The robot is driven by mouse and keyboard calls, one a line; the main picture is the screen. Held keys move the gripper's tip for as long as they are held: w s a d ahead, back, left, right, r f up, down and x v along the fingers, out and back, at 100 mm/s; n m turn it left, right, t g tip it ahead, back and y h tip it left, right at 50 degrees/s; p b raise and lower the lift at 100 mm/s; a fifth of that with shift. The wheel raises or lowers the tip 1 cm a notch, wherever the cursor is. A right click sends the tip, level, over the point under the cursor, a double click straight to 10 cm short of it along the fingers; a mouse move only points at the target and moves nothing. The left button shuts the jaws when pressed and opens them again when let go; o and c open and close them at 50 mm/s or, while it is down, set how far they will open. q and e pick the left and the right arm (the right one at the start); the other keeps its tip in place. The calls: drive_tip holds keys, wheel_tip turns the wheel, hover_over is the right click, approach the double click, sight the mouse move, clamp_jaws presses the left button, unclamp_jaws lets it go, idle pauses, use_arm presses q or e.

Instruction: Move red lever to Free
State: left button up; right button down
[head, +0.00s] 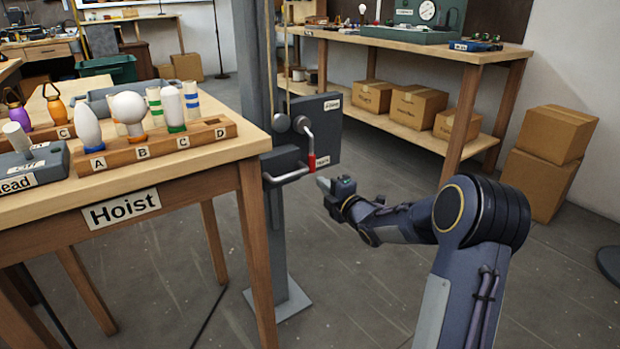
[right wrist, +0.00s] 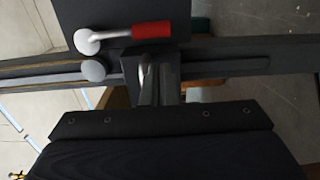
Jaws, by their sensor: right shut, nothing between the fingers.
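The lever with a red grip (head: 311,161) is on the dark plate of the grey hoist post, in the middle of the head view. Its silver arm runs down from the pivot, so the red grip hangs low, beside the lower label (head: 323,160). An upper label (head: 332,104) sits near the plate's top; the small print is hard to read. My right gripper (head: 323,184) is shut and empty, just below and right of the red grip, apart from it. In the right wrist view the red grip (right wrist: 152,30) lies above the shut fingers (right wrist: 164,78). My left gripper is out of view.
A silver bar handle (head: 288,177) juts from the post (head: 262,225) just below the lever. The wooden table (head: 160,165) marked Hoist, with a bulb rack (head: 150,152), stands close on the left. Cardboard boxes (head: 548,150) are at the right; the floor between is clear.

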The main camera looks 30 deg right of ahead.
sight(310, 174)
drive_tip(key=w+b, duration=0.1)
drive_tip(key=w, duration=0.6)
drive_tip(key=shift+w+a, duration=0.1)
drive_tip(key=shift+a, duration=0.05)
